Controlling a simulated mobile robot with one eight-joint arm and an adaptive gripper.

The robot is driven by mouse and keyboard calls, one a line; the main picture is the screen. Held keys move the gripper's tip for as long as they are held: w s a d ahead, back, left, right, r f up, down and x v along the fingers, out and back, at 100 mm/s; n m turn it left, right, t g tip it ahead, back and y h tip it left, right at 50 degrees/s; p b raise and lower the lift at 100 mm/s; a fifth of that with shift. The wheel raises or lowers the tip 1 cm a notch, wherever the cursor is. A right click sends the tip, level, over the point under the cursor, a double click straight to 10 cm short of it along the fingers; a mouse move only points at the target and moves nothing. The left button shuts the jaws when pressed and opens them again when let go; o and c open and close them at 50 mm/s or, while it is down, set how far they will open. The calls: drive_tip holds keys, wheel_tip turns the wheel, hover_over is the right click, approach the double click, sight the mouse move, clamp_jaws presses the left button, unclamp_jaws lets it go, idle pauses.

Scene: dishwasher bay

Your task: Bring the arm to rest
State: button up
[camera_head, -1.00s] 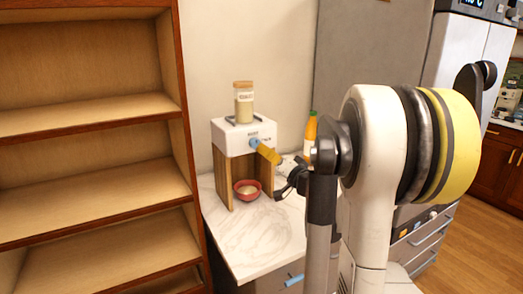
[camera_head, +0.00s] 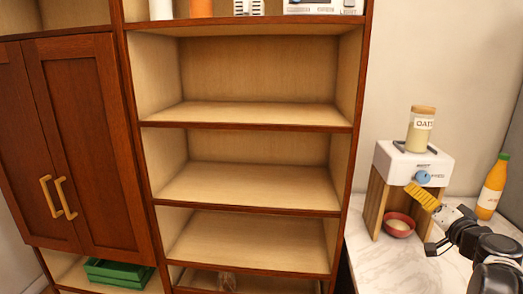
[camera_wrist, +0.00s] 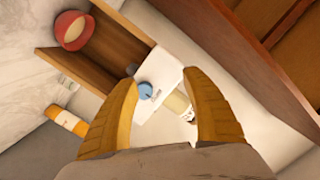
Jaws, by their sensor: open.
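My gripper (camera_head: 422,196) has yellow fingers and is just in front of the white dispenser (camera_head: 410,161), a little below its blue knob (camera_head: 423,177) in the head view. In the wrist view my gripper (camera_wrist: 160,80) has its fingers spread, with nothing held between them. The blue knob (camera_wrist: 145,91) shows beyond the gap between the fingertips and looks apart from them. Part of my arm shows at the lower right of the head view.
An oats jar (camera_head: 421,130) sits on the dispenser. A red bowl (camera_head: 399,225) with pale contents stands under it on the marble counter (camera_head: 372,262). An orange bottle (camera_head: 491,188) stands to the right. Wooden shelves (camera_head: 240,127) and a cabinet (camera_head: 80,140) fill the left.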

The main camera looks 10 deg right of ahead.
drive_tip(key=s+a+f+n+g+y, duration=0.1)
drive_tip(key=s+a+n+g+y, duration=0.15)
drive_tip(key=a, duration=0.85)
drive_tip(key=s+a+f+n+g+y, duration=0.1)
drive_tip(key=a+f+n+g+y, duration=0.15)
drive_tip(key=a, duration=0.85)
drive_tip(key=s+a+f+n+g+h, duration=0.1)
drive_tip(key=s+a+f+n+g, duration=0.1)
drive_tip(key=s+a, duration=0.3)
drive_tip(key=s+a+f+n+g+h, duration=0.2)
drive_tip(key=s+a+f, duration=0.3)
drive_tip(key=s, duration=0.7)
drive_tip(key=shift+s+n+g, duration=0.2)
drive_tip(key=shift+n+g, duration=0.1)
drive_tip(key=shift+n, duration=0.1)
drive_tip(key=shift+r, duration=0.1)
